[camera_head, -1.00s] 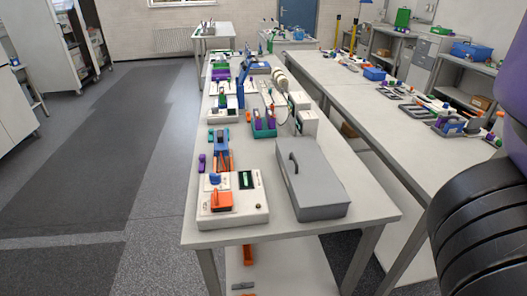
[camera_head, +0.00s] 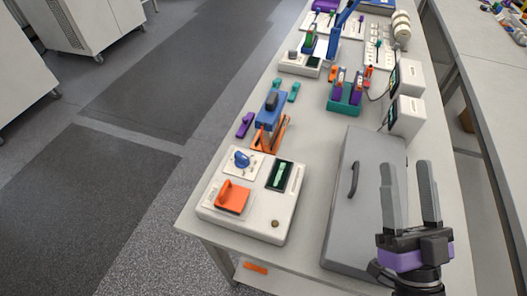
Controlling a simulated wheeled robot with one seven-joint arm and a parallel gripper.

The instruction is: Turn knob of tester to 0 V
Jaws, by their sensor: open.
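A white tester box (camera_head: 262,222) stands at the near left end of the bench. A blue knob (camera_head: 243,158) sits on a pale dial plate at its far left corner. The dial marks are too small to read. A green-lit display (camera_head: 280,175) is right of the knob, and an orange block (camera_head: 233,197) is in front of it. My gripper (camera_head: 407,170) is at the lower right, fingers pointing up in the picture, open and empty. It is well to the right of the tester and overlaps the right edge of the grey case in view.
A grey case (camera_head: 338,225) with a handle lies right of the tester. Orange pliers (camera_head: 271,134), a blue holder (camera_head: 272,110) and a purple piece (camera_head: 244,124) lie behind the tester. White instruments (camera_head: 407,117) stand farther back right. Open floor (camera_head: 130,210) lies left of the bench.

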